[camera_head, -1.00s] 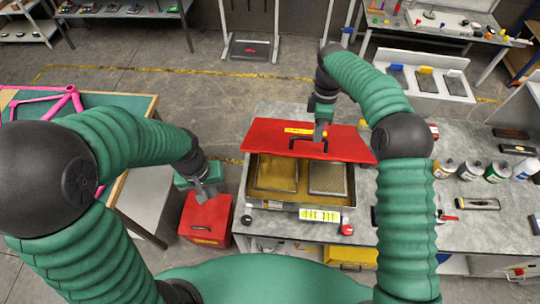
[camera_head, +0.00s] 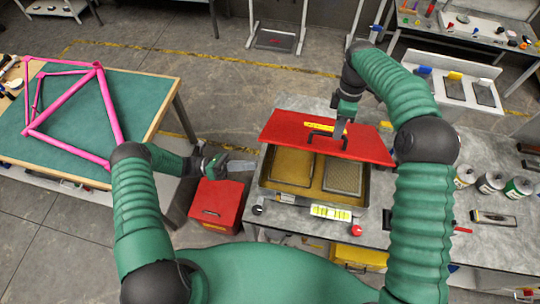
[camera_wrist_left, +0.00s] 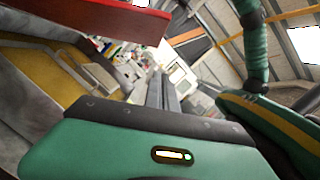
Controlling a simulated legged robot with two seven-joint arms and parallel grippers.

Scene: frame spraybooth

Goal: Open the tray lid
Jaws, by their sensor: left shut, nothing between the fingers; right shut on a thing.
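The red tray lid (camera_head: 290,128) is raised and tilted open above the metal tray (camera_head: 262,200), whose yellowish inside with two panels shows.
A red box (camera_head: 216,205) stands below my left gripper, left of the grey bench (camera_head: 410,225). Several cans (camera_head: 490,183) stand on the bench at the right. A pink frame (camera_head: 105,105) lies on a green-topped table (camera_head: 70,115) at the left.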

